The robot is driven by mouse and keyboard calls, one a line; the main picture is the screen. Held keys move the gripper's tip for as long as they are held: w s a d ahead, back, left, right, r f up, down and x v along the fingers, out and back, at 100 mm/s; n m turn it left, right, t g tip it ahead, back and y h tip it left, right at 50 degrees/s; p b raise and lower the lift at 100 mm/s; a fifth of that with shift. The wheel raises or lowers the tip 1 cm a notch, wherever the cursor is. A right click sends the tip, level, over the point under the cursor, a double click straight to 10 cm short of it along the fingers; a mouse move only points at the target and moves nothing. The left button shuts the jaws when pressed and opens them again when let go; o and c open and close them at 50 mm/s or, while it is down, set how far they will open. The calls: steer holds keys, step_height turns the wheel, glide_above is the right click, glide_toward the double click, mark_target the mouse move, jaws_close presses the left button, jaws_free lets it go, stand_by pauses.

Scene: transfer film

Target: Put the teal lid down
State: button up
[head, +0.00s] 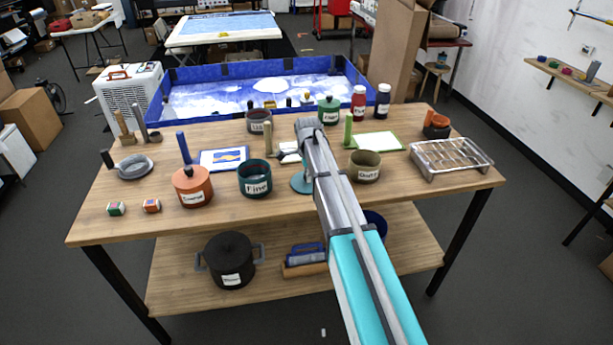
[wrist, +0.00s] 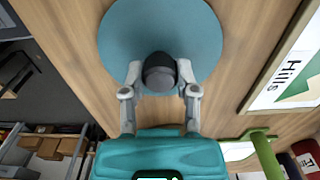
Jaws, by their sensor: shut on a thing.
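The teal lid (wrist: 160,30) is a round disc with a dark knob (wrist: 160,72), seen in the wrist view over bare wooden tabletop. My gripper (wrist: 160,80) is shut on that knob, a finger on each side. In the head view part of the lid (head: 299,184) shows left of my arm, low over the table (head: 225,218); I cannot tell whether it touches the wood. The teal pot (head: 256,186) labelled "Fine" stands uncovered to the left of the lid. My fingers are hidden behind my arm in the head view.
An orange pot (head: 193,192) stands left of the teal pot. An olive pot (head: 365,170) stands right of my arm, and a wire rack (head: 450,157) at the right. Picture cards (head: 222,168) lie behind. The table's front strip is mostly clear.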

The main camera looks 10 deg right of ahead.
steer(key=shift+f, duration=0.15)
steer(key=o, duration=0.9)
steer(key=shift+o, duration=0.2)
step_height(320, 180, up, 12)
steer(key=p, duration=1.2)
steer(key=shift+r, duration=0.2)
steer(key=shift+s, duration=0.1)
